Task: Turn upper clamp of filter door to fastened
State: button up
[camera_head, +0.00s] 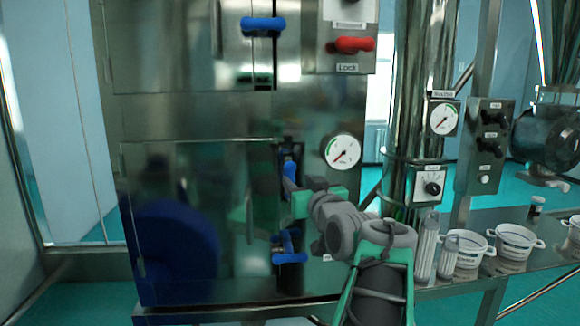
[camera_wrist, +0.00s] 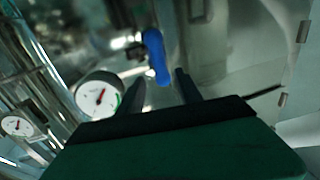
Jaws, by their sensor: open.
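The filter door is the lower steel panel (camera_head: 215,215), with a blue clamp at the upper right edge and another lower down. The upper clamp (camera_head: 289,167) is partly hidden behind my gripper (camera_head: 287,186) in the head view. In the wrist view, the upper clamp's blue handle (camera_wrist: 156,56) hangs lengthwise from a metal pivot, its lower end close to the gap between my fingertips (camera_wrist: 160,80). My gripper is open with nothing between its fingers; whether a finger touches the handle I cannot tell. The lower clamp (camera_head: 288,248) has its blue handle crosswise.
A round gauge (camera_head: 342,151) sits right of the door; it shows at left in the wrist view (camera_wrist: 99,96). Above are another blue handle (camera_head: 263,24) and a red lock handle (camera_head: 350,44).

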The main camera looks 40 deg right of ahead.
aim_at(292, 176)
jog(key=p+x, duration=0.2)
jog(key=x, duration=0.4)
jog(key=shift+w+p, duration=0.2)
jog(key=shift+p, duration=0.1)
jog(key=shift+w+d+f, duration=0.15)
jog(key=shift+w, duration=0.1)
grip_shut()
